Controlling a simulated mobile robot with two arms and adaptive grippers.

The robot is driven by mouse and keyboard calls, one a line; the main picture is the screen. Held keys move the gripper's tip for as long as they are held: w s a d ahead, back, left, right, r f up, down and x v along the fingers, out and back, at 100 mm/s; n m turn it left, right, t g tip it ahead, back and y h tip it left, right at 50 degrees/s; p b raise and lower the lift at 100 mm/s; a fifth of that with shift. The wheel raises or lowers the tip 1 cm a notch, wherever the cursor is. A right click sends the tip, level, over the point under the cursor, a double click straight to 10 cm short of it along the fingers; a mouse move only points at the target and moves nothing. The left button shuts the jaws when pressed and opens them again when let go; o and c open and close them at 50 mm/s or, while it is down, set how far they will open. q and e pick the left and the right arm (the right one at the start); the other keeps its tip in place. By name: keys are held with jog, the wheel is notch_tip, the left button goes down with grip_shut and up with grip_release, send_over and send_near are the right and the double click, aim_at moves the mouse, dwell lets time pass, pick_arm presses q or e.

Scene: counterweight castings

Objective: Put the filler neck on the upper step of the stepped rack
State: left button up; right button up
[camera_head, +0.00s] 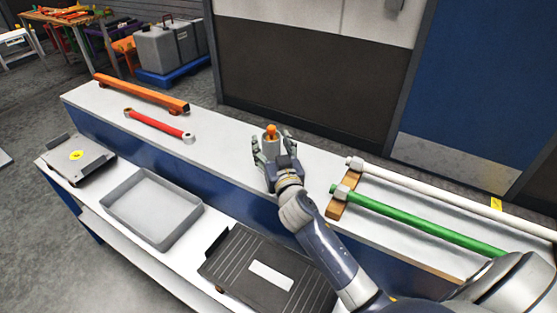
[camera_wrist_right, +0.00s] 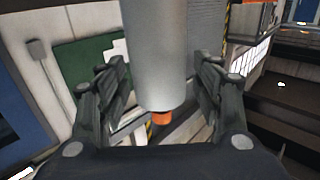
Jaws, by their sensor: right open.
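A grey cylinder with an orange tip, which I take as the filler neck (camera_head: 269,144), stands upright at the upper step (camera_head: 228,133) of the white and blue stepped rack. My right gripper (camera_head: 272,138) is open, with its fingers on either side of the neck. In the right wrist view the grey neck (camera_wrist_right: 162,50) is between the spread fingers (camera_wrist_right: 161,78), with visible gaps on both sides. The neck's base is hidden, so I cannot tell whether it touches the step. My left gripper is not in view.
White (camera_head: 430,187) and green (camera_head: 425,220) rods lie right. The lower step holds a grey tray (camera_head: 187,225), a ribbed dark tray (camera_head: 235,262) and a dark plate (camera_head: 92,165).

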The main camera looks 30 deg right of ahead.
jog(key=b+v, duration=0.2)
jog(key=v, duration=0.9)
jog(key=shift+r, duration=0.1)
